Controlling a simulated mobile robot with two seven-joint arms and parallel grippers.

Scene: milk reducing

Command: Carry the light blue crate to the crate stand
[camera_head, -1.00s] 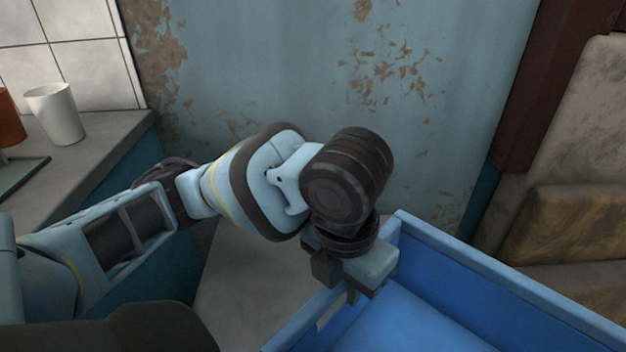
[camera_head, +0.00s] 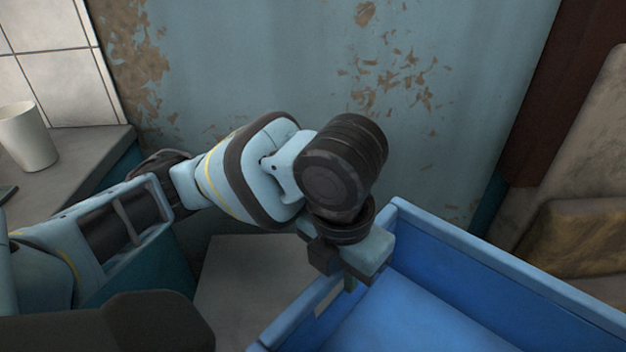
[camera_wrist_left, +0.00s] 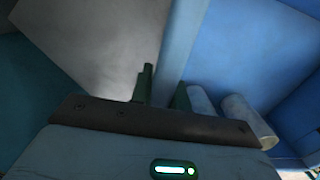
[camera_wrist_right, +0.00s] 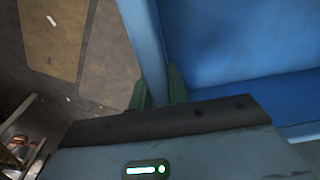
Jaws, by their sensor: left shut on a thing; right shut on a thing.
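The light blue crate (camera_head: 480,257) fills the lower right of the head view, its near part cut off by the frame. My left gripper (camera_head: 350,284) is shut on the crate's left wall, seen edge-on between its fingers in the left wrist view (camera_wrist_left: 163,88). My right gripper (camera_wrist_right: 158,90) is shut on another wall of the crate in the right wrist view; it is outside the head view. Two pale cylinders (camera_wrist_left: 246,120) show on the crate side of the wall in the left wrist view. The crate stand cannot be made out.
A white cup (camera_head: 28,138) stands on a grey counter (camera_head: 75,155) at the left. A blue wall with peeling paint (camera_head: 300,70) stands behind the crate. A dark brown post (camera_head: 565,90) and brown slabs (camera_head: 580,240) are at the right. Patterned floor (camera_wrist_right: 75,50) shows below the right gripper.

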